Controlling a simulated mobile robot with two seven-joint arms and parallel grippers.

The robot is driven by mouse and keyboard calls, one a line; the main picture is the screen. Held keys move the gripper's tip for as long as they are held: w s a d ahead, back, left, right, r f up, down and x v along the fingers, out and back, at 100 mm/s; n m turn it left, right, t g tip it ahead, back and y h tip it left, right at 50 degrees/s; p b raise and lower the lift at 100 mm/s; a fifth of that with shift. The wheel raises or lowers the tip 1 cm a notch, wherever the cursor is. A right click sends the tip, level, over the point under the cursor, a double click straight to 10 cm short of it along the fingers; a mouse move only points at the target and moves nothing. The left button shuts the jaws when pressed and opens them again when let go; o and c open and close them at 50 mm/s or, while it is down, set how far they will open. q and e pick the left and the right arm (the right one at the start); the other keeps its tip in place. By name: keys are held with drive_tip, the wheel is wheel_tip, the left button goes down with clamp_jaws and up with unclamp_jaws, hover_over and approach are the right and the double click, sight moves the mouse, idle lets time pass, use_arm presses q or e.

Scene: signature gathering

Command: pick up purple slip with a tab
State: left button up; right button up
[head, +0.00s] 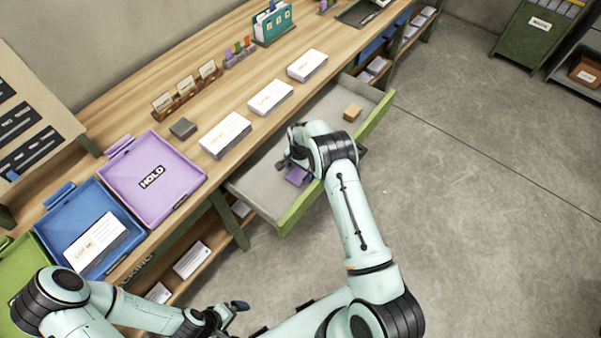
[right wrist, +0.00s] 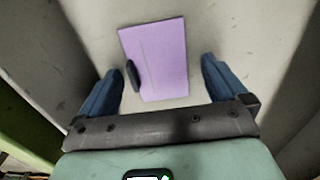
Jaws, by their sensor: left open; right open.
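The purple slip (head: 297,176) lies flat on the floor of the open drawer (head: 257,190). In the right wrist view the purple slip (right wrist: 163,58) shows a dark tab (right wrist: 132,76) at its left edge. My right gripper (head: 291,160) is inside the drawer over the slip, and part of the slip is hidden by it in the head view. In the right wrist view its two fingers (right wrist: 160,85) are apart on either side of the slip, with nothing held. My left gripper (head: 236,308) is open and empty at the bottom, away from the drawer.
A small tan block (head: 352,112) lies at the drawer's far end. The drawer's green front (head: 300,207) and side walls surround my right gripper. A purple HOLD tray (head: 190,176), a blue tray (head: 62,207) and white card stacks (head: 225,134) stand on the counter. The floor at right is clear.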

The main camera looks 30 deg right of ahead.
sight(300, 173)
drive_tip(key=c, duration=1.1)
drive_tip(key=shift+r, duration=0.1)
wheel_tip(300, 173, up, 20)
